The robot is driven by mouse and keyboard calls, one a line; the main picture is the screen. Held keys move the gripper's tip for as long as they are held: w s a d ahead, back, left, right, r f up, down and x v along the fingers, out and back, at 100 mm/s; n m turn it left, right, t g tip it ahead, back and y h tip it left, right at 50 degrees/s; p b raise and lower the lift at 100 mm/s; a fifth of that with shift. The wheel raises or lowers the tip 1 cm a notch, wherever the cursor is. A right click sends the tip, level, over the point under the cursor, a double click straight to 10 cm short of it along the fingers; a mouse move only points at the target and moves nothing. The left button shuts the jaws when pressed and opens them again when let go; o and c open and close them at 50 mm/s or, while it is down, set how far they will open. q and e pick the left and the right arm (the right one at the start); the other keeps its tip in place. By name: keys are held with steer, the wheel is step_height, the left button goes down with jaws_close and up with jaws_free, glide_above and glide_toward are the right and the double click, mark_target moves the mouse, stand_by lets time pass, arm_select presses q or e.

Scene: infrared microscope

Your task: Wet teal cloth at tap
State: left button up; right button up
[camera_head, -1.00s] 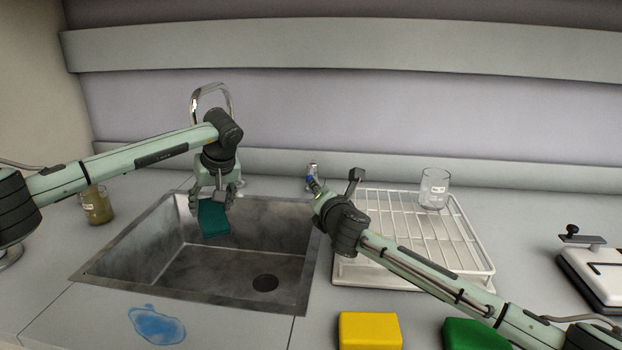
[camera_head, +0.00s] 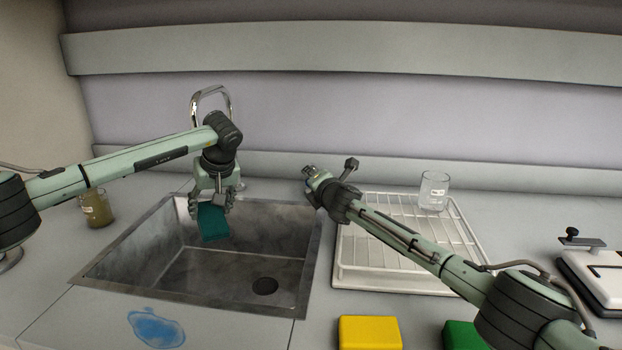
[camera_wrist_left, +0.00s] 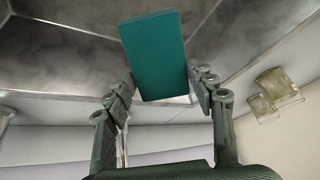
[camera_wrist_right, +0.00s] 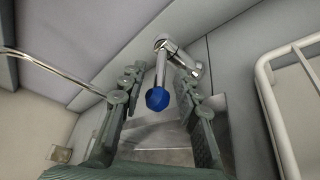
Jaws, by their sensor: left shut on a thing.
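The teal cloth (camera_head: 213,223), a flat block, hangs over the left back part of the sink (camera_head: 190,290). My left gripper (camera_head: 211,203) is shut on it; the left wrist view shows the cloth (camera_wrist_left: 155,55) between its fingers. The chrome tap spout (camera_head: 228,98) rises behind my left arm, and its outlet is hidden. My right gripper (camera_head: 310,178) is at the back right of the sink. In the right wrist view its fingers stand open on both sides of the blue-knobbed tap lever (camera_wrist_right: 157,98), with gaps visible.
A white drying rack (camera_head: 375,270) with a glass beaker (camera_head: 433,190) stands right of the sink. A yellow block (camera_head: 369,333) and a green block (camera_head: 460,335) lie in front. A blue puddle (camera_head: 157,328) lies before the sink. A brown-filled beaker (camera_head: 97,210) stands left.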

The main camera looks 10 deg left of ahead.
steer(key=shift+x, duration=0.9)
steer(key=shift+c, duration=0.5)
jaws_close()
